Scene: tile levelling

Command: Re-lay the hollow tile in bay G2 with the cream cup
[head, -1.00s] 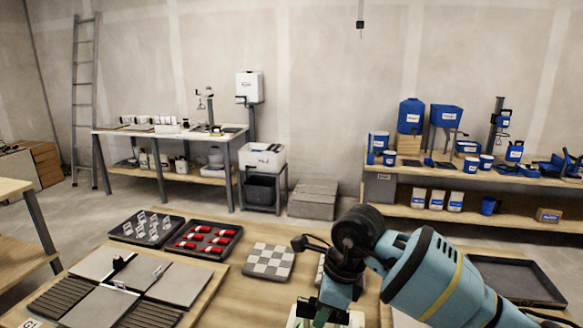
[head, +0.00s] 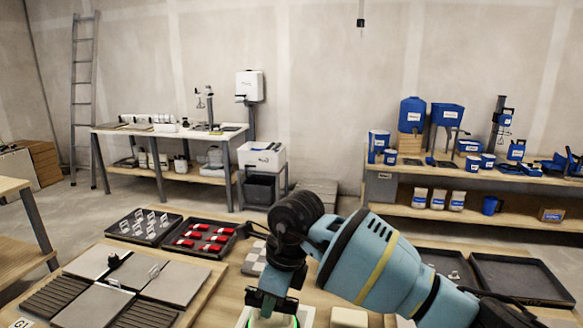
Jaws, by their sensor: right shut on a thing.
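My right gripper (head: 268,303) is at the bottom centre, its arm coming in from the right. It is shut on a pale cream thing (head: 262,321), which looks like the cream cup; the frame's lower edge cuts it off and a green edge shows around it. Light grey tiles (head: 180,281) and dark ribbed beds (head: 55,294) lie on the bench at lower left, left of the gripper. A label starting with G (head: 22,323) is cut off, so I cannot tell which bay is G2 or which tile is hollow. My left gripper is not in view.
A tray of red-handled items (head: 205,255) and a tray of clips (head: 145,241) stand behind the tiles. A cream block (head: 349,317) lies right of the gripper. A dark empty tray (head: 525,279) sits at right.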

